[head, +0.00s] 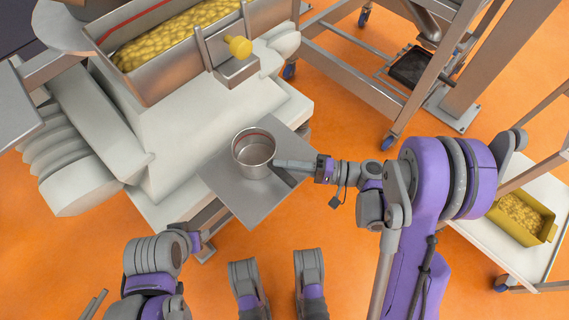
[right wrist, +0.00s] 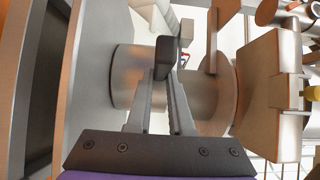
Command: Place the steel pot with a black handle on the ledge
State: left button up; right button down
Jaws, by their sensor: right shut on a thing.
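The steel pot (head: 254,152) is a round, open, empty-looking metal vessel. It is upright, over the flat grey metal ledge (head: 245,205) that juts out from the machine. Whether its base touches the ledge cannot be told. My right gripper (head: 281,164) reaches in from the right and is shut at the pot's right side. In the right wrist view my fingers (right wrist: 165,85) close on the black handle (right wrist: 166,55), with the shiny pot wall (right wrist: 127,80) behind. Part of my left arm shows at the lower left of the head view; no left gripper can be made out.
The machine's hopper (head: 150,70) with yellow pieces and a yellow knob (head: 238,47) stands behind the ledge. A metal frame on wheels (head: 395,100) is at the upper right. A white cart (head: 510,240) with a yellow tray (head: 522,216) is at the right. Orange floor lies between.

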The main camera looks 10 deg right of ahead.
jog(key=c, duration=0.8)
grip_release()
jog(key=shift+f, duration=0.1)
jog(key=shift+r+p, duration=0.3)
jog(key=shift+p, duration=0.05)
jog(key=p+v, duration=0.1)
jog(key=v, duration=1.1)
jog(key=shift+f, duration=0.1)
